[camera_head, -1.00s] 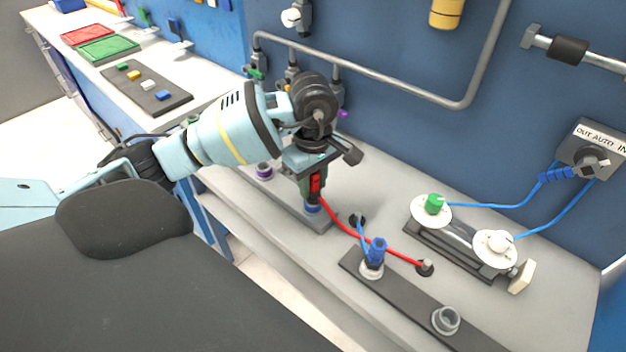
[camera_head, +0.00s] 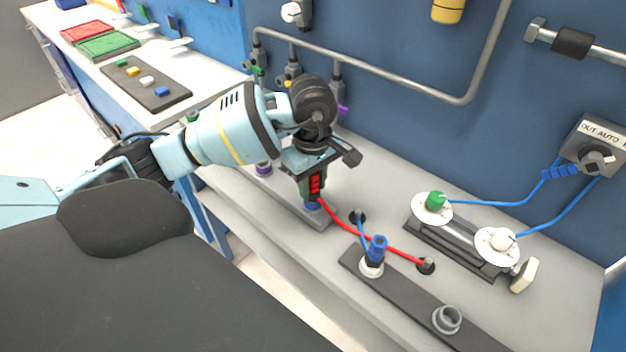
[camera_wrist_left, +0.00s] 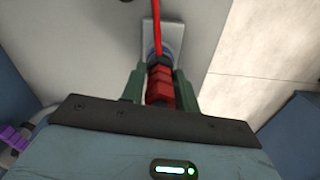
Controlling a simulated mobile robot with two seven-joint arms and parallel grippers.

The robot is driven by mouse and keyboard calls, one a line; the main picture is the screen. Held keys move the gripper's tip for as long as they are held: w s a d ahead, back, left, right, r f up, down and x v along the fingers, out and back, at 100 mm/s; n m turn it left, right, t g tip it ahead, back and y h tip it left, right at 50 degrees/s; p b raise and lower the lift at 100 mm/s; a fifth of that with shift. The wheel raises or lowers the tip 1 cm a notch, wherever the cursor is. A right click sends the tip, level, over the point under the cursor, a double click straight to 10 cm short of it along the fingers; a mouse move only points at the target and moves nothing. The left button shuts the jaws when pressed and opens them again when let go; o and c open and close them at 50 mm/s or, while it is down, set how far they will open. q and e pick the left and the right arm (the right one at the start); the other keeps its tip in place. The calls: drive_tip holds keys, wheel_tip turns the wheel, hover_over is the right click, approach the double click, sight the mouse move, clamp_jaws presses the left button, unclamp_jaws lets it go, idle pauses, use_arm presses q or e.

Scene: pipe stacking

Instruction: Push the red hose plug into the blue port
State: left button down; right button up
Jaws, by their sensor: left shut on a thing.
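My left gripper (camera_head: 314,186) points down over the bench, its fingers shut on the red hose plug (camera_head: 316,184). In the left wrist view the red plug (camera_wrist_left: 160,84) sits between the two green fingers of the gripper (camera_wrist_left: 160,86). The blue port (camera_head: 312,205) is directly under the plug, on a grey strip. The plug's lower end meets the port; how deep it sits is hidden. A red hose (camera_head: 350,233) runs from the plug's lower end to a dark hole in the bench. My right gripper does not show.
A blue plug (camera_head: 376,248) stands in a white port on a dark strip (camera_head: 405,297), with an empty grey port (camera_head: 446,319) beside it. A purple port (camera_head: 263,168) is left of my gripper. A fixture with white discs (camera_head: 432,208) stands at the right.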

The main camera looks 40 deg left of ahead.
use_arm(q)
drive_tip(key=shift+f, duration=0.4)
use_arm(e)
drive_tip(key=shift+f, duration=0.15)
use_arm(q)
drive_tip(key=shift+r, duration=0.1)
drive_tip(key=c, duration=1)
unclamp_jaws()
drive_tip(key=shift+o, duration=0.2)
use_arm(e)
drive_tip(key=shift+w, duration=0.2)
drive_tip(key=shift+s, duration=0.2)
use_arm(q)
wheel_tip(320, 180, up, 8)
drive_tip(key=shift+f, duration=0.1)
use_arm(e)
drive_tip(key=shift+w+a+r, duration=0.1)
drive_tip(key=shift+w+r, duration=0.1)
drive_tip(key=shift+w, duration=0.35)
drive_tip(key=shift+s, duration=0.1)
